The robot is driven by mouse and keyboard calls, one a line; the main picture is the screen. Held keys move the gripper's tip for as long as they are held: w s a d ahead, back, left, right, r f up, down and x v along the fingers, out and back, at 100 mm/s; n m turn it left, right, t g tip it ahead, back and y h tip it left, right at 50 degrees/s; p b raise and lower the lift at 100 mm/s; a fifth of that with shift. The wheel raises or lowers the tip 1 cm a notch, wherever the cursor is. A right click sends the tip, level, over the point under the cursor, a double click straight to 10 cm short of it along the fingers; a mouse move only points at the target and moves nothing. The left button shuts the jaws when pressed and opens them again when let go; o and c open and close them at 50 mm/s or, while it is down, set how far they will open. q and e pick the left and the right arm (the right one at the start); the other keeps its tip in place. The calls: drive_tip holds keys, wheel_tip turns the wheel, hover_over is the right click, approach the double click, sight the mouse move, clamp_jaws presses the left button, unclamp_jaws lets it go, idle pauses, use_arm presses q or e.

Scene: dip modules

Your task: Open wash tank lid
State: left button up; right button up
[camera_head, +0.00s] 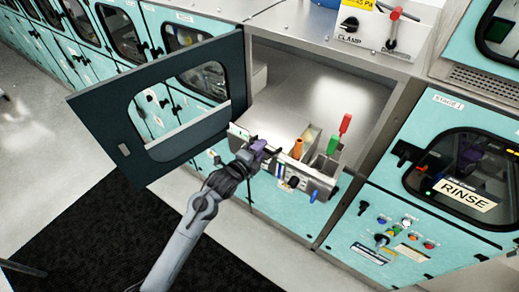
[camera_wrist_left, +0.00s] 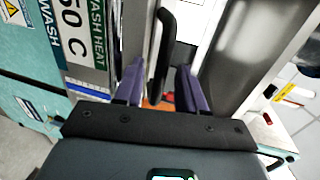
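My left gripper (camera_head: 262,150) reaches the front edge of the open module, at the left end of the tool rack. In the left wrist view its two purple fingers (camera_wrist_left: 161,88) are apart. A black bar handle (camera_wrist_left: 163,50) stands between them, with a visible gap to the fingers. The wash tank lid itself cannot be clearly told from the metal surfaces around the handle; the gripper covers this spot in the head view. My right gripper is not in view.
The dark-framed module door (camera_head: 130,125) hangs open left of my arm. A tool rack (camera_head: 320,183) holds an orange cone (camera_head: 297,149) and green (camera_head: 333,145) and red (camera_head: 345,124) handles, close right of the gripper. The steel chamber floor (camera_head: 320,85) behind is clear. A RINSE module (camera_head: 465,194) stands right.

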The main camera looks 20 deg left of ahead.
use_arm(q)
clamp_jaws()
idle(0.4)
